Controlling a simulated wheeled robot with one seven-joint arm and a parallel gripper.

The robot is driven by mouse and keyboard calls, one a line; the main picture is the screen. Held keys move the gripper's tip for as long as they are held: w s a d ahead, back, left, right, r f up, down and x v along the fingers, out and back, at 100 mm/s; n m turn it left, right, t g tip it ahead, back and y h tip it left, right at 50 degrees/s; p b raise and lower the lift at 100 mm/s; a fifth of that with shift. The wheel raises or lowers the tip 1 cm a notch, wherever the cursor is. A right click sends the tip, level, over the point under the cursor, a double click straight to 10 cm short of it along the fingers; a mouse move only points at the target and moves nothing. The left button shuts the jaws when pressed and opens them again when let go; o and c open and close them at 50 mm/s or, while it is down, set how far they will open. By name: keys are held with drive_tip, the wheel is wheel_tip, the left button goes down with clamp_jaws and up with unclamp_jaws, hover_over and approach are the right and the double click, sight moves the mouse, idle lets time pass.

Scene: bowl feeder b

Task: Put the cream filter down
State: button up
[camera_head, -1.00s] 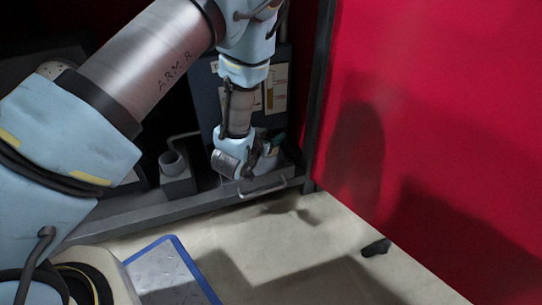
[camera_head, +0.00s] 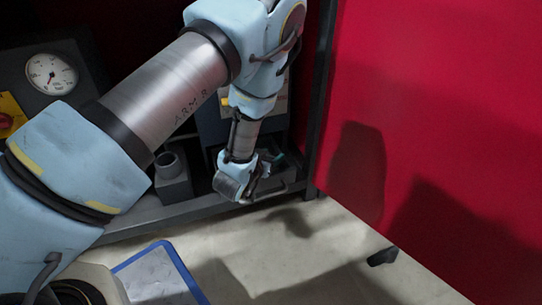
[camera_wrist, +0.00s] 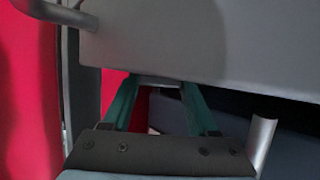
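I cannot make out a cream filter for certain in either view. My gripper (camera_head: 278,160) is low by the dark cabinet in the head view, mostly hidden behind my wrist. In the wrist view its two teal fingers (camera_wrist: 162,82) stand apart. Their tips reach the lower edge of a large, smooth grey panel (camera_wrist: 200,40). A small pale grey piece shows between the tips; I cannot tell whether it is gripped or part of the panel.
A grey rod handle (camera_wrist: 55,14) joins the panel at upper left. A grey cup-like fitting (camera_head: 170,165) stands on the cabinet ledge, left of my wrist. A red wall (camera_head: 440,110) closes the right side. A blue-edged plate (camera_head: 160,275) and a small black object (camera_head: 382,257) lie on the pale floor.

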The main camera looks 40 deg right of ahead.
drive_tip(key=o, duration=0.4)
drive_tip(key=shift+o, duration=0.2)
drive_tip(key=shift+r, duration=0.25)
drive_tip(key=p+v, duration=0.5)
drive_tip(key=v, duration=0.7)
drive_tip(key=shift+p, duration=0.35)
drive_tip(key=shift+a, duration=0.1)
